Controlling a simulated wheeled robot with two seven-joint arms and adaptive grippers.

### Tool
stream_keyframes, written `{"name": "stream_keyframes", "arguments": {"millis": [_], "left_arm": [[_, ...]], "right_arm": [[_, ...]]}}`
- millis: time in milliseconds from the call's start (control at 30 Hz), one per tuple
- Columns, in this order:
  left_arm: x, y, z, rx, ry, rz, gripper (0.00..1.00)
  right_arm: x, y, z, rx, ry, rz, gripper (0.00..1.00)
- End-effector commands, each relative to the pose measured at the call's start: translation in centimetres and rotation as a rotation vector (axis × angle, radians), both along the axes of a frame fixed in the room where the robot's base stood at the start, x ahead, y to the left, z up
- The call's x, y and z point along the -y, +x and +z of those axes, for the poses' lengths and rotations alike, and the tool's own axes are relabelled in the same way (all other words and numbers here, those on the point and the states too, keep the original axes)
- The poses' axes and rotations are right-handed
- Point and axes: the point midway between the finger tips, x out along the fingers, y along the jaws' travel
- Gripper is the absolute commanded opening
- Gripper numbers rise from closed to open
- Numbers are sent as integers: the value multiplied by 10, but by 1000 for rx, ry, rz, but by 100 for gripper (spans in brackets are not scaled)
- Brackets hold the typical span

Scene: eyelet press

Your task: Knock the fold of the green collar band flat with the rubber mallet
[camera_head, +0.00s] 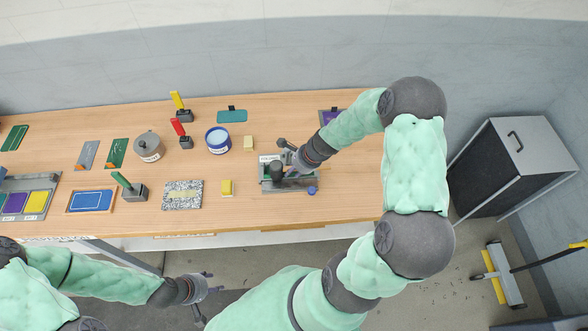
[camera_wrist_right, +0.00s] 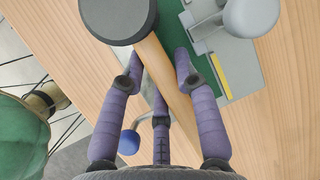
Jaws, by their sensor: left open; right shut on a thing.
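My right gripper (camera_wrist_right: 160,72) is shut on the wooden handle of the rubber mallet (camera_wrist_right: 153,52). The mallet's dark round head (camera_wrist_right: 118,15) is at the top of the right wrist view and also shows in the head view (camera_head: 276,169), above a grey station (camera_head: 308,188) near the table's front edge. A flat green piece (camera_wrist_right: 222,72) lies beneath the handle on this station; I cannot tell whether it is the collar band, and no fold is clear. In the head view my right gripper (camera_head: 290,158) partly covers the station. My left gripper (camera_head: 206,288) is open and empty, off the table's front edge.
A blue knob (camera_head: 312,190) sits at the station's front right. A blue-and-white tub (camera_head: 218,140) and a grey pot (camera_head: 149,146) stand farther back.

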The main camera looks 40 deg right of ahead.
Motion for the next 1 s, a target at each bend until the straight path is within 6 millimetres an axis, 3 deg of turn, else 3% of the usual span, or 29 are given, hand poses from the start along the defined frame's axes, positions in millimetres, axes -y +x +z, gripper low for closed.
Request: {"name": "stream_keyframes", "arguments": {"millis": [100, 533, 1000], "left_arm": [[0, 0, 17, 0, 0, 0, 49], [0, 0, 59, 0, 0, 0, 49], [0, 0, 61, 0, 0, 0, 49]], "right_arm": [[0, 0, 18, 1, 0, 0, 0], [0, 1, 62, 2, -1, -1, 0], [0, 1, 64, 2, -1, -1, 0]]}}
